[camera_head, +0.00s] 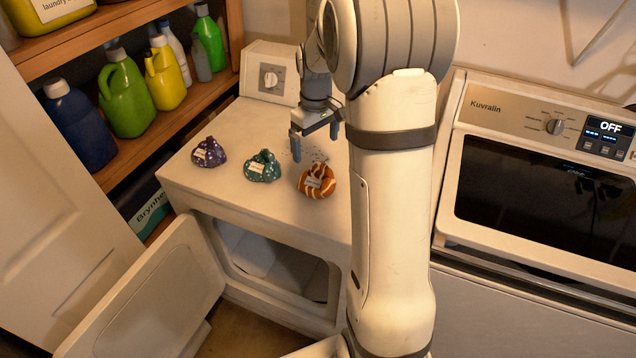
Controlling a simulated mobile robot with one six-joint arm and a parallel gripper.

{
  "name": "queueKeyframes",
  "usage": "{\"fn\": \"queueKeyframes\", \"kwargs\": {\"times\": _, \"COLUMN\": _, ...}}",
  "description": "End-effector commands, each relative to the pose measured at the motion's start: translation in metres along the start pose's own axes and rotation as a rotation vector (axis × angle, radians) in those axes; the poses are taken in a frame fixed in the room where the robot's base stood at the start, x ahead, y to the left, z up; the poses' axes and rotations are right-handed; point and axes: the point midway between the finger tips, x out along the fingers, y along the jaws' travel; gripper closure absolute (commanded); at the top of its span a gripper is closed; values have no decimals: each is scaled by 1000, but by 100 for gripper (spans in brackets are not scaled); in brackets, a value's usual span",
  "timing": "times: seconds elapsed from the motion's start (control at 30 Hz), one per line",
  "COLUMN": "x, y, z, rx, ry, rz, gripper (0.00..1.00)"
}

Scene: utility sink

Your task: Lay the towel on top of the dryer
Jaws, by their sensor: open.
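The white dryer (210,180) stands in the middle left with its front door hanging open. My gripper (315,140) is open and empty, above the dryer top and just behind the orange bundle. My arm hides the right part of the dryer top.
The open dryer door (160,295) juts out at the lower left. A wooden shelf (165,118) with several bottles stands at the left. A washer (540,225) with a dark lid window and an "OFF" display stands at the right.

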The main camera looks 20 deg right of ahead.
Motion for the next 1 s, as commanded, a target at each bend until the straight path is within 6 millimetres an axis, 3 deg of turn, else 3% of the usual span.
{"fn": "queueKeyframes", "kwargs": {"times": 0.2, "x": -51, "y": -53, "z": 39, "rx": 79, "ry": 66, "rz": 33, "gripper": 0}}
{"fn": "queueKeyframes", "kwargs": {"times": 0.43, "x": -82, "y": -106, "z": 92, "rx": 172, "ry": 139, "rz": 53, "gripper": 0}}
{"fn": "queueKeyframes", "kwargs": {"times": 0.73, "x": -92, "y": -164, "z": 164, "rx": 287, "ry": 235, "rz": 56, "gripper": 0}}
{"fn": "queueKeyframes", "kwargs": {"times": 0.9, "x": -87, "y": -181, "z": 190, "rx": 330, "ry": 270, "rz": 51, "gripper": 0}}
{"fn": "queueKeyframes", "kwargs": {"times": 1.0, "x": -85, "y": -181, "z": 199, "rx": 342, "ry": 279, "rz": 50, "gripper": 0}}
